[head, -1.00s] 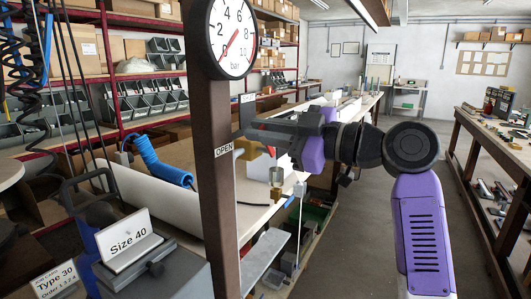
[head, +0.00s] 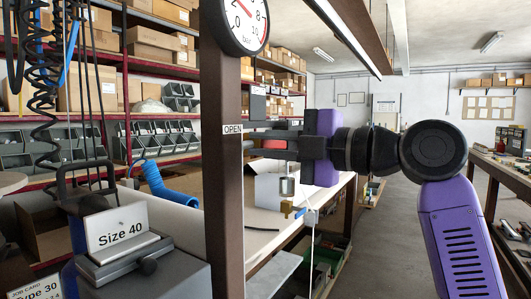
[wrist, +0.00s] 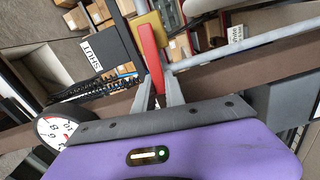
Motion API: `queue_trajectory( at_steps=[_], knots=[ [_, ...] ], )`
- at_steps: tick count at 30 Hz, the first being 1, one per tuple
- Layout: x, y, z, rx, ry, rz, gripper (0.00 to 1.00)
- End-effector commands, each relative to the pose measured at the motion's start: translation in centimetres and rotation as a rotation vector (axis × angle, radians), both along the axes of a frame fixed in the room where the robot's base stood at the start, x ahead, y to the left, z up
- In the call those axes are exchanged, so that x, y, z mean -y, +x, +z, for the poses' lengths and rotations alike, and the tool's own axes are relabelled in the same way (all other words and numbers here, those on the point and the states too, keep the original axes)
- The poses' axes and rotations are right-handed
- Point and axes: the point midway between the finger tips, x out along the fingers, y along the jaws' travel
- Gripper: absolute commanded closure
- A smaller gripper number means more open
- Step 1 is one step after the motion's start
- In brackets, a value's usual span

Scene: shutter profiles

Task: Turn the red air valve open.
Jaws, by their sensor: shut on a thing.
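The red valve handle (wrist: 151,58) runs between my gripper's two fingers in the wrist view, with the brass valve body (wrist: 148,26) at its far end. My gripper (wrist: 158,88) is shut on the handle. In the head view, my gripper (head: 275,140) reaches in from the right beside the brown post, with a bit of the red handle (head: 275,144) showing between the fingers. The OPEN label (head: 233,129) is on the post, just left of the fingertips. The SHUT label (wrist: 90,52) shows in the wrist view. The valve body is hidden in the head view.
A round pressure gauge (head: 246,20) tops the brown post (head: 222,190) and is cut off. A Size 40 sign (head: 118,228) stands front left, near a blue hose (head: 165,187).

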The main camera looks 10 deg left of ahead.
Motion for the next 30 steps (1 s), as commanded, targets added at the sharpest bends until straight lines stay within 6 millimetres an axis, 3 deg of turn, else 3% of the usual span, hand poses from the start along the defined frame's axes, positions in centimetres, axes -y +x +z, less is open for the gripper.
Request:
queue_trajectory(
  at_steps=[9, 24, 25, 27, 28, 30],
  knots=[
    [-0.01, -0.06, -0.97, 0.098, -0.041, 0.002, 1.0],
    [-0.03, -0.06, -1.02, 0.116, -0.047, 0.002, 1.0],
    [-0.03, -0.06, -1.03, 0.116, -0.047, 0.002, 0.84],
    [-0.03, -0.06, -1.0, 0.116, -0.047, 0.002, 0.7],
    [-0.03, -0.06, -0.99, 0.116, -0.046, 0.002, 0.64],
    [-0.03, -0.06, -0.95, 0.116, -0.046, 0.002, 0.64]
  ],
)
